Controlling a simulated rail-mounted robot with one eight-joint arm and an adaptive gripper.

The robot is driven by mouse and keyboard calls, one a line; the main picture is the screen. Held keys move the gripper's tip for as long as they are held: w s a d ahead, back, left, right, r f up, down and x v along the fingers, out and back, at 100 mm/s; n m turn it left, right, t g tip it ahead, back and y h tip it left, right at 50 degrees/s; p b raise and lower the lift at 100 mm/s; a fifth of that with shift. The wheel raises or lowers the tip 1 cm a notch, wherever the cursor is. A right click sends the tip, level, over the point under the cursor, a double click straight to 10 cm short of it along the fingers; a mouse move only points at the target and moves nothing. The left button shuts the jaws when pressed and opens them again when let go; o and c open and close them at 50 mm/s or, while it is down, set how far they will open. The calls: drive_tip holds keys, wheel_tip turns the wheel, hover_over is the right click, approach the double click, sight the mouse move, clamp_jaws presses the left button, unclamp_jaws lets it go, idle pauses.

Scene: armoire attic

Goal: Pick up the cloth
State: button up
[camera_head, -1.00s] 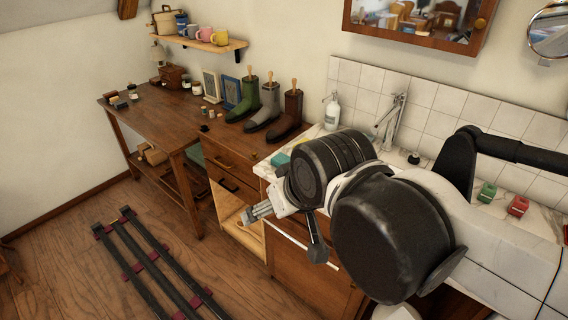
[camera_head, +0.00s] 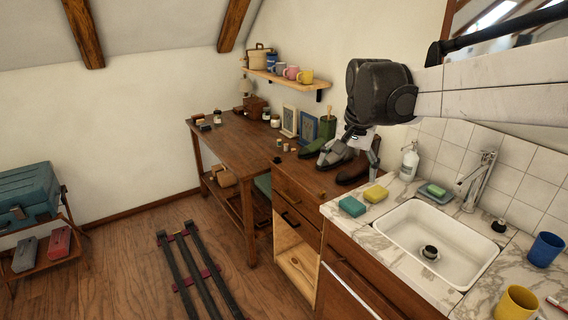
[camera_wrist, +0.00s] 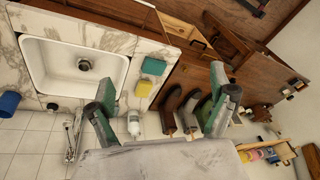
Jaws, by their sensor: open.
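I cannot make out a cloth for certain. A folded-looking green item (camera_head: 263,184) lies on the low shelf under the wooden table, partly hidden by the table leg; its material is unclear. My gripper (camera_head: 354,156) is open and empty, raised in front of the boots and pointing down in the head view. In the wrist view its two fingers (camera_wrist: 162,84) are spread wide, with the counter edge, sponges and boots beyond them. The teal sponge (camera_head: 352,206) and yellow sponge (camera_head: 375,193) lie on the counter, apart from the gripper.
A white sink (camera_head: 436,241) with a tap (camera_head: 480,180) is at right, near a blue cup (camera_head: 545,249) and a yellow cup (camera_head: 516,303). A soap bottle (camera_head: 409,162) stands behind. The wooden table (camera_head: 226,134) holds small jars. Dark rails (camera_head: 186,264) lie on the floor.

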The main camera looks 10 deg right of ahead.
drive_tip(key=w+d+f+m+g, duration=0.25)
drive_tip(key=w+d+f, duration=0.35)
drive_tip(key=w, duration=0.4)
drive_tip(key=m+b, duration=0.2)
drive_tip(key=m, duration=0.2)
hover_over(353, 203)
wheel_tip(353, 203, down, 8)
drive_tip(key=shift+g+y, duration=0.3)
drive_tip(key=shift+g, duration=0.15)
wheel_tip(353, 203, down, 13)
drive_tip(key=shift+r, duration=0.1)
drive_tip(key=c, duration=1.3)
drive_tip(key=shift+o, duration=0.2)
drive_tip(key=shift+r, duration=0.5)
drive_tip(key=r, duration=0.2)
drive_tip(key=a+r, duration=0.1)
drive_tip(key=shift+s+r, duration=0.1)
drive_tip(key=shift+r, duration=0.25)
drive_tip(key=s+a+r, duration=0.2)
drive_tip(key=a+r, duration=0.4)
drive_tip(key=a, duration=0.4)
drive_tip(key=shift+s+a+r, duration=0.15)
drive_tip(key=shift+s+r, duration=0.05)
drive_tip(key=shift+s, duration=0.2)
